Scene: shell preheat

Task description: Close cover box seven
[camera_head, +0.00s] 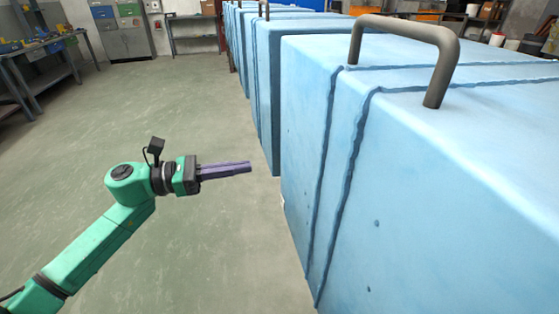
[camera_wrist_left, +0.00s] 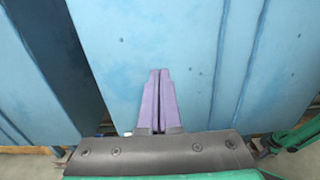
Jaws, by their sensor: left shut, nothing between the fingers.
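A large light-blue box (camera_head: 420,190) fills the right side of the head view, its left face towards my left gripper. Wavy dark seams run down that face and across its top, and a grey bar handle (camera_head: 408,28) stands on top. No number shows, so I cannot tell which box is seven. My left gripper (camera_head: 250,167) is shut and empty, with purple fingers pointing right, to the left of the box. In the left wrist view the shut fingers (camera_wrist_left: 160,72) point at a blue box face (camera_wrist_left: 150,35); contact cannot be told. My right gripper is out of view.
More blue boxes (camera_head: 265,80) stand in a row behind the near one, with a dark gap (camera_wrist_left: 60,60) between two of them. The grey floor (camera_head: 170,95) left of the row is clear. A workbench (camera_head: 40,60) stands far left, cabinets (camera_head: 125,40) at the back.

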